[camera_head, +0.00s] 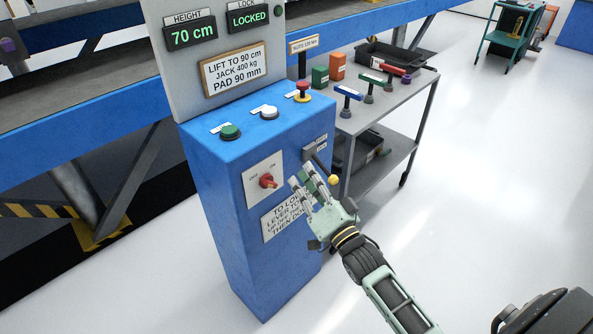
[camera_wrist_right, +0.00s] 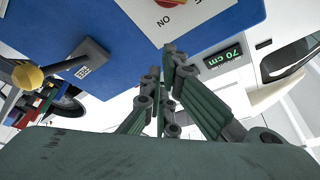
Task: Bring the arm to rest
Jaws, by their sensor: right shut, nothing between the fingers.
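My right gripper (camera_head: 304,180) is in front of the right part of the blue control box (camera_head: 221,215). Its fingers are shut with nothing between them; they also show in the wrist view (camera_wrist_right: 165,80). A lever with a yellow knob (camera_head: 333,180) shows just right of the fingers; in the wrist view the knob (camera_wrist_right: 27,77) is at the left, apart from the fingers. A red rotary switch (camera_head: 267,181) is left of the gripper on the box's front. My left gripper is out of view.
The box top carries a green button (camera_head: 230,132), a white button (camera_head: 269,112) and a red button (camera_head: 303,91). Displays read 70 cm (camera_head: 191,34) and LOCKED (camera_head: 248,17). A grey cart (camera_head: 392,121) with tools stands behind right. The floor (camera_head: 480,180) at right is clear.

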